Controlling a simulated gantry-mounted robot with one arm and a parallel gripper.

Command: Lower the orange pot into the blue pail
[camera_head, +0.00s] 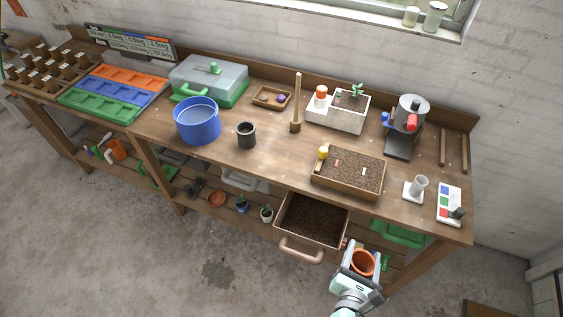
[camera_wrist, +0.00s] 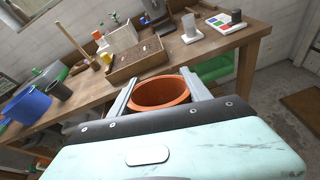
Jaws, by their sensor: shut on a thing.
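The orange pot (camera_head: 363,262) is held between the fingers of my gripper (camera_head: 361,260), in front of the bench's front edge at the lower right. In the wrist view the pot (camera_wrist: 160,93) sits upright between the two fingers of my gripper (camera_wrist: 160,90), its round opening facing up and looking empty. The blue pail (camera_head: 198,122) stands open on the bench top at the left, well apart from my gripper. The pail also shows in the wrist view at the left edge (camera_wrist: 26,107).
An open drawer of soil (camera_head: 310,219) juts out from the bench left of my gripper. On the bench (camera_head: 215,163) a dark cup (camera_head: 246,135) stands beside the pail, with a wooden soil tray (camera_head: 348,172) farther right. Bare bench lies in front of the pail.

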